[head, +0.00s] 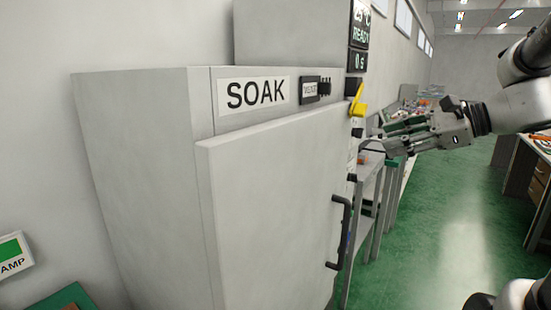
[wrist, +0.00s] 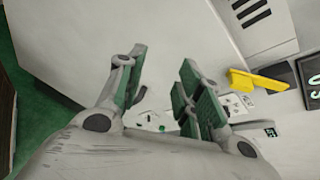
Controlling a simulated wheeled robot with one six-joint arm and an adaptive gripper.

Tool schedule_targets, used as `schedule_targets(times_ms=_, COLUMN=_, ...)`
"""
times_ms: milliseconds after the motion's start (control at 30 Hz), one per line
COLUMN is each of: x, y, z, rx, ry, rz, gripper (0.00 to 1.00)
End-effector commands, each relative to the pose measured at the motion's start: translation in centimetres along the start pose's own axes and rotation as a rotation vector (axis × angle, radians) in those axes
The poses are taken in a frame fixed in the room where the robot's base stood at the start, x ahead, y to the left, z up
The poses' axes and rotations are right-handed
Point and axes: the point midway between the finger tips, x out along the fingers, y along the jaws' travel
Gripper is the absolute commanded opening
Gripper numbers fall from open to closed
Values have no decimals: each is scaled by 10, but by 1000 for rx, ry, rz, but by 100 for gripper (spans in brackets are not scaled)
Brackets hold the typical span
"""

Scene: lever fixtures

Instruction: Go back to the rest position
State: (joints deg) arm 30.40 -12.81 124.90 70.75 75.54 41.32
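My gripper (head: 378,138) is at the right of the head view, pointing left toward the right-hand side of the grey SOAK cabinet (head: 140,150). Its fingers are apart with nothing between them, as the wrist view (wrist: 163,78) also shows. A yellow lever (head: 357,104) sits at the cabinet's upper right edge, just above and left of my fingertips in the head view. In the wrist view the yellow lever (wrist: 258,82) is to the right of the fingers, with a visible gap.
The cabinet door has a black handle (head: 341,232). A display reading READY (head: 360,25) is above the lever. Benches (head: 372,190) stand along the wall behind, and a desk (head: 527,180) is at the right. Green floor (head: 440,235) between them is clear.

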Motion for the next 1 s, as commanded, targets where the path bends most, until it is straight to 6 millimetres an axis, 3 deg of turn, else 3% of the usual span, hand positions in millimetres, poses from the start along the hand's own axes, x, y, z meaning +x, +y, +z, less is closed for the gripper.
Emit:
schedule_targets(times_ms=33, x=-7, y=29, z=-21, rx=-143, ry=102, rz=82, gripper=36)
schedule_targets(times_ms=133, x=-33, y=87, z=-64, rx=-511, ry=291, rz=323, gripper=36)
schedule_targets(times_ms=200, x=-58, y=115, z=-86, rx=-781, ry=382, rz=510, gripper=36)
schedule_targets(times_ms=300, x=-94, y=137, z=-107, rx=-1145, ry=465, rz=764, gripper=36)
schedule_targets(times_ms=400, x=-119, y=143, z=-112, rx=-1442, ry=514, rz=956, gripper=36)
schedule_targets(times_ms=533, x=-124, y=148, z=-103, rx=-1623, ry=528, rz=1024, gripper=36)
schedule_targets(times_ms=700, x=-115, y=148, z=-88, rx=-1707, ry=504, rz=994, gripper=36)
schedule_targets(times_ms=1000, x=-113, y=149, z=-87, rx=-1708, ry=497, rz=995, gripper=36)
